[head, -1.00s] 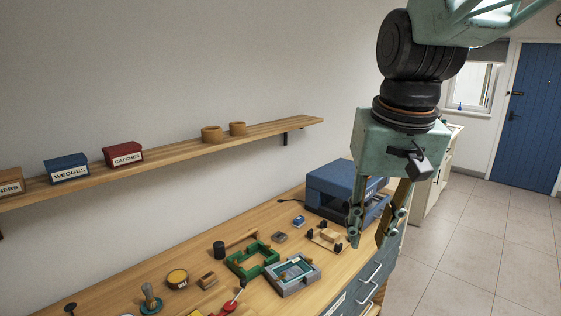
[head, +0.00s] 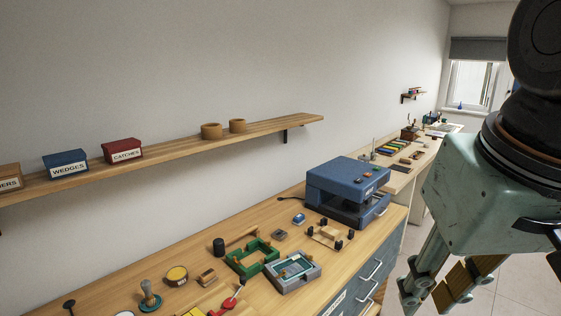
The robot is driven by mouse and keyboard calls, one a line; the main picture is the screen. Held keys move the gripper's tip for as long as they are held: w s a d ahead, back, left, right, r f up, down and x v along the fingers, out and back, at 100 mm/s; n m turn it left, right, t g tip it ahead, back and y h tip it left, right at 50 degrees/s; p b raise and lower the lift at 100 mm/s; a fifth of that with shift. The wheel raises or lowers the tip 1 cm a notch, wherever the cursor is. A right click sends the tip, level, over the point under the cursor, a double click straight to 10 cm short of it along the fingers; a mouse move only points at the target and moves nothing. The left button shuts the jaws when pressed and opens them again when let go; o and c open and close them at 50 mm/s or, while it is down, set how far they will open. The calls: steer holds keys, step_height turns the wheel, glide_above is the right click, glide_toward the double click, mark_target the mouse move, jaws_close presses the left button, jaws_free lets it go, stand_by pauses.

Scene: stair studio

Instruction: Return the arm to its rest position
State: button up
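My gripper (head: 428,296) is at the lower right of the head view, in front of and to the right of the workbench (head: 120,272). Its two fingers are spread apart, with floor tiles showing between them, and nothing shows between them. It touches nothing that I can see. The lowest tips lie close to the bottom of the picture. My arm comes down from the upper right edge and is partly cut off there.
The bench bears a blue machine (head: 345,182), a green frame (head: 252,257), a grey tray (head: 293,287) and several small parts. A wall shelf (head: 180,151) carries labelled boxes. A second bench (head: 395,180) stands farther back. Open floor (head: 480,300) lies at right.

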steer(key=s+f, duration=0.1)
steer(key=s, duration=0.4)
steer(key=shift+s+d+f, duration=0.35)
steer(key=shift+f, duration=0.05)
steer(key=shift+b, duration=0.3)
stand_by(0.9)
